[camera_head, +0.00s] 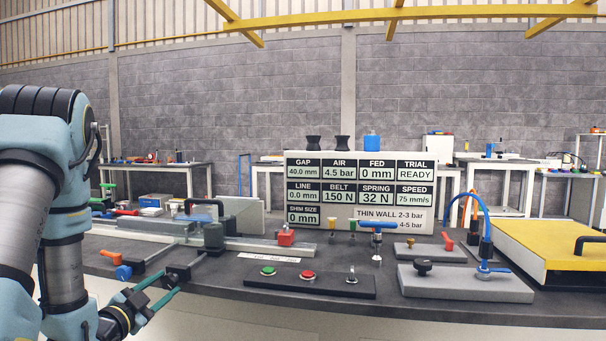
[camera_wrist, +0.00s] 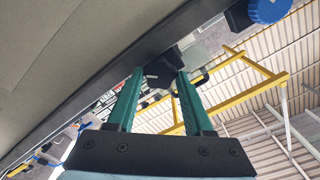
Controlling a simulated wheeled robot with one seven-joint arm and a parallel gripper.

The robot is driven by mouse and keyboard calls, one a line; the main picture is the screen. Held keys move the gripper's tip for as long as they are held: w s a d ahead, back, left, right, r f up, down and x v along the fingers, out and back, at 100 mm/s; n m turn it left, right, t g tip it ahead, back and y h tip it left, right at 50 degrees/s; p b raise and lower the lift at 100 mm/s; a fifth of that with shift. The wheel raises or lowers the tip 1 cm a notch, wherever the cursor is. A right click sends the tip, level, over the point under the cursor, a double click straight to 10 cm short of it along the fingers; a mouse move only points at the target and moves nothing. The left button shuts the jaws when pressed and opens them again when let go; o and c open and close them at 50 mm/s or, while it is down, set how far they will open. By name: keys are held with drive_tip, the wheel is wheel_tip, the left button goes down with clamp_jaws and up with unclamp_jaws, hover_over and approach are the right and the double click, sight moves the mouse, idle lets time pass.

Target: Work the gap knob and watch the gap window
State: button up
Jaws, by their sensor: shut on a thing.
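The gap window (camera_head: 303,171) is at the top left of the display board and reads 40.0 mm. A dark knob (camera_head: 181,271), which I take to be the gap knob, sticks out at the bench's front edge on the left. My gripper (camera_head: 171,283) is at this knob, its teal fingers reaching up from the lower left. In the wrist view the dark knob (camera_wrist: 168,64) sits between the fingertips, and my gripper (camera_wrist: 156,74) is shut on it. The fingers hide part of the knob.
A blue knob (camera_head: 123,272) with an orange lever (camera_head: 112,257) is just left of my gripper. A button box (camera_head: 310,284) with green and red buttons lies to the right. A yellow-topped block (camera_head: 550,243) stands at the far right. The air in front of the bench is clear.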

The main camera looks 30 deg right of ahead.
drive_tip(key=o, duration=0.9)
drive_tip(key=shift+b+v, duration=1.35)
drive_tip(key=shift+v, duration=1.65)
drive_tip(key=shift+o, duration=0.2)
drive_tip(key=shift+o, duration=1.3)
